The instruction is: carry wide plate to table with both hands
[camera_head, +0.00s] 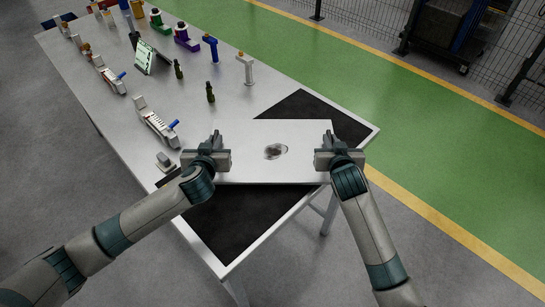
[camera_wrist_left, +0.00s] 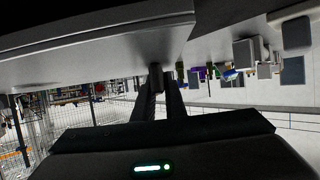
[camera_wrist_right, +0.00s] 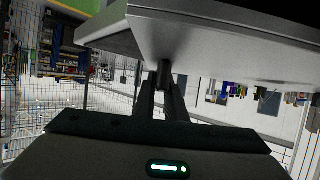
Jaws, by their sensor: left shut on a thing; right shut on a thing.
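The wide plate (camera_head: 285,172) is a flat light-grey sheet with a dark round mark near its middle. In the head view it is over the black mat (camera_head: 240,220) at the table's near end; I cannot tell if it touches. My left gripper (camera_head: 217,158) is shut on the plate's left edge, and my right gripper (camera_head: 328,158) is shut on its right edge. The left wrist view shows a broad grey underside (camera_wrist_left: 90,40) above the gripper (camera_wrist_left: 157,72). The right wrist view shows the same above the gripper (camera_wrist_right: 164,72). The table (camera_head: 205,120) is long and light grey.
Clamps (camera_head: 157,125), dark bottles (camera_head: 210,92) and T-shaped stands (camera_head: 245,68) stand on the table beyond the plate. A small grey block (camera_head: 164,162) sits left of my left gripper. A green floor lane (camera_head: 430,160) and a wire fence (camera_head: 375,22) lie to the right.

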